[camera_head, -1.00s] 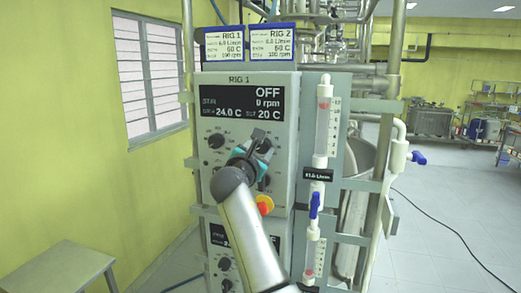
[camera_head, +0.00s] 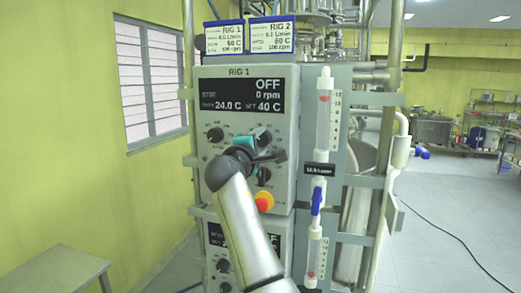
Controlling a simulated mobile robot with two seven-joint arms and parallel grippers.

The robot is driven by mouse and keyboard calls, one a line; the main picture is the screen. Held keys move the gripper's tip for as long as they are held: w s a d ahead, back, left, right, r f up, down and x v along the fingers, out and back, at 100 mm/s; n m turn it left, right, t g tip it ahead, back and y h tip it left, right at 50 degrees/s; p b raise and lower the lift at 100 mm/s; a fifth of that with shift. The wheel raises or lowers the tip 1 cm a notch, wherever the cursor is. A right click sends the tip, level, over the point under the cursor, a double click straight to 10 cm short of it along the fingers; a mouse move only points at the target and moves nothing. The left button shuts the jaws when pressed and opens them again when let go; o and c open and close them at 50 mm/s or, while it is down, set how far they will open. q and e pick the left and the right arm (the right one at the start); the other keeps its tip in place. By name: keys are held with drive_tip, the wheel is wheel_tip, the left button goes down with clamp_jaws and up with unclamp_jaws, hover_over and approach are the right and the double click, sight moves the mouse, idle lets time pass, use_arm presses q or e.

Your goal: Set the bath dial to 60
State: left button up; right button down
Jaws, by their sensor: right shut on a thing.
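The RIG 1 control panel (camera_head: 287,185) faces me in the head view. Its display (camera_head: 243,94) reads OFF, 0 rpm, 24.0 C and SET 40 C. My right gripper (camera_head: 268,146) is at the upper right knob of this panel and is shut on it. This bath dial (camera_head: 266,142) is mostly hidden by the fingers, so its pointer cannot be read. Another knob (camera_head: 215,134) sits to the left, and a lower knob (camera_head: 264,175) is just below the gripper. My left gripper is not in view.
A red-orange button on a yellow base (camera_head: 264,202) sits below the knobs, close to my right arm. A flow tube (camera_head: 325,120) with a blue valve (camera_head: 317,201) stands right of the panel. Two rig cards (camera_head: 248,37) sit on top. A grey table (camera_head: 55,278) is at lower left.

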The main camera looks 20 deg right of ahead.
drive_tip(key=m+b, duration=0.3)
drive_tip(key=m, duration=0.1)
drive_tip(key=shift+f+m, duration=0.15)
drive_tip(key=shift+m, duration=0.25)
drive_tip(key=m+b, duration=0.2)
drive_tip(key=m, duration=0.1)
drive_tip(key=shift+m+g, duration=0.3)
drive_tip(key=shift+m, duration=0.1)
drive_tip(key=m+b, duration=0.1)
drive_tip(key=m, duration=0.2)
drive_tip(key=shift+m+h, duration=0.3)
drive_tip(key=shift+m, duration=0.1)
drive_tip(key=m+b, duration=0.1)
drive_tip(key=m, duration=0.3)
drive_tip(key=shift+a, duration=0.1)
drive_tip(key=shift+m+b, duration=0.3)
drive_tip(key=shift+c, duration=1.6)
unclamp_jaws()
